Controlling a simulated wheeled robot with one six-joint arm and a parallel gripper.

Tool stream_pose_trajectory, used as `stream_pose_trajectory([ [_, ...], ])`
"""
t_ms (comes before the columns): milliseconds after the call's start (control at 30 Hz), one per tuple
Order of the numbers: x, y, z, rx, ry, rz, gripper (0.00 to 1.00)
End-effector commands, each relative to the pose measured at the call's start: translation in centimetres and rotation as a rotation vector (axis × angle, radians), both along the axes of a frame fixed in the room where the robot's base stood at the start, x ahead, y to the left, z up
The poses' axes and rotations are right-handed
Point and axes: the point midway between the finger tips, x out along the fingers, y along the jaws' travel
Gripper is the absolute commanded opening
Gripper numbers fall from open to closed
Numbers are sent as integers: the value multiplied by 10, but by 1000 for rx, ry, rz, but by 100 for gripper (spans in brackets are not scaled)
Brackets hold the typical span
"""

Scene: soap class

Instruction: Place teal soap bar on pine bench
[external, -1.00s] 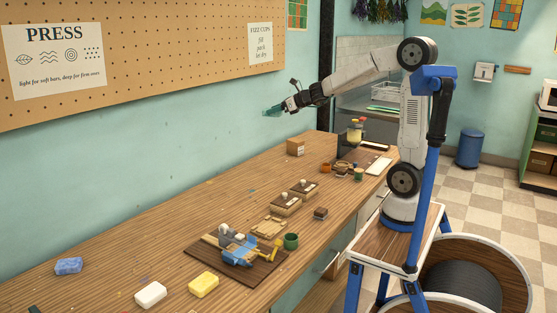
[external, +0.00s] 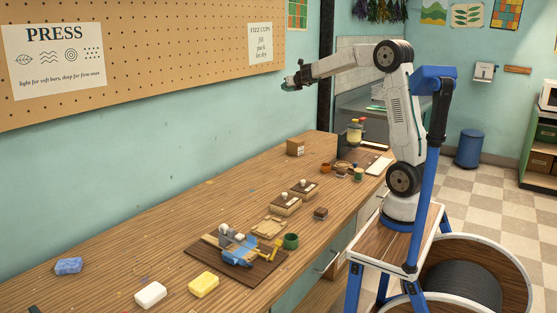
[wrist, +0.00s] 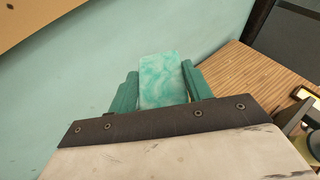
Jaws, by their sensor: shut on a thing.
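The teal soap bar (wrist: 162,80) is a marbled teal and white block between the two green fingers of my gripper (wrist: 160,88) in the wrist view. The fingers are shut on its sides. In the external view my gripper (external: 290,84) is held high in the air, well above the pine bench (external: 215,215) and near the wall. The soap bar is hard to make out there. The bench is a long wood-topped surface, and part of its top (wrist: 262,75) shows at the right in the wrist view.
On the bench are a white bar (external: 150,294), a yellow bar (external: 203,285), a blue sponge-like block (external: 68,266), a blue press device (external: 238,250), a green cup (external: 291,241) and a cardboard box (external: 295,147). Bare wood lies along the wall side. A pegboard (external: 180,50) hangs above.

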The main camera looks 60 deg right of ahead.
Motion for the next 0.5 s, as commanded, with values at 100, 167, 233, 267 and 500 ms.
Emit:
stream_pose_trajectory([
  [100,-2,-68,-1,1,-3,-226,25],
  [167,-7,-99,-2,4,-4,-340,25],
  [233,-15,-130,-4,5,-6,-461,25],
  [267,-19,-141,-4,6,-7,-508,25],
  [500,-50,-207,-11,12,-12,-807,25],
])
